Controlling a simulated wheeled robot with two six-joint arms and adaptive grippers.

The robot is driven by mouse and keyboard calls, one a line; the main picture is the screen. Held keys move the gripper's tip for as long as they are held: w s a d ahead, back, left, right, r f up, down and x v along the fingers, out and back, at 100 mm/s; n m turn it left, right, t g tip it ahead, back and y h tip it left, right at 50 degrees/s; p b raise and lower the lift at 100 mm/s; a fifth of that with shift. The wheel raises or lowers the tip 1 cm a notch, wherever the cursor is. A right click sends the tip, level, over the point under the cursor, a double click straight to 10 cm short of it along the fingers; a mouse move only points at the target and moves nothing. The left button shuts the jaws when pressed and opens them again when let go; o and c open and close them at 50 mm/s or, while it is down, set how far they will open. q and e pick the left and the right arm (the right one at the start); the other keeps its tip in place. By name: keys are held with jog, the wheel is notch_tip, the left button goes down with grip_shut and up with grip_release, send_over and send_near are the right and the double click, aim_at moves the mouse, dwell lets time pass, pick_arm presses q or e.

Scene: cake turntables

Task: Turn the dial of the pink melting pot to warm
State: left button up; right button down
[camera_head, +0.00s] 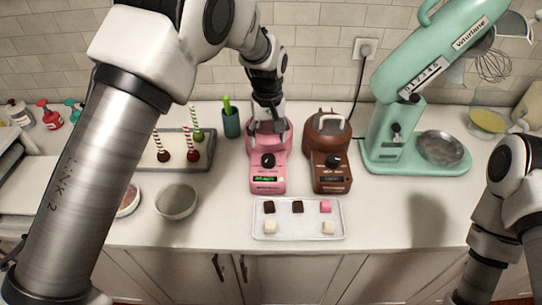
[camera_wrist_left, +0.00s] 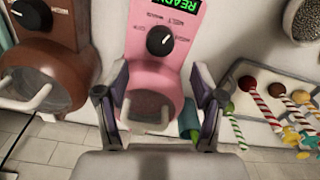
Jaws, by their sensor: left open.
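The pink melting pot (camera_head: 268,178) stands on the counter, with a lit green display on its front. Its black dial (camera_head: 268,160) sits above that display. In the left wrist view the dial (camera_wrist_left: 160,41) has a white pointer mark, and small labels surround it, too small to read surely. The display there reads READY. My left gripper (camera_head: 268,112) is over the back of the pot, behind the dial. In the left wrist view its open fingers (camera_wrist_left: 160,76) straddle the pot's bowl and handle, apart from the dial. My right gripper is out of view.
A brown melting pot (camera_head: 331,178) stands just right of the pink one. A white tray (camera_head: 285,234) with several small cubes lies in front. A green cup (camera_head: 231,124), a cake-pop tray (camera_head: 151,160) and a bowl (camera_head: 176,201) are left; a mint mixer (camera_head: 386,140) is right.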

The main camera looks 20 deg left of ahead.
aim_at(268, 158)
pick_arm(q)
notch_tip(268, 158, down, 7)
jog(key=shift+r+p, duration=0.1)
jog(key=shift+p, duration=1.05)
jog(key=shift+f, duration=0.35)
jog(key=c, duration=1.1)
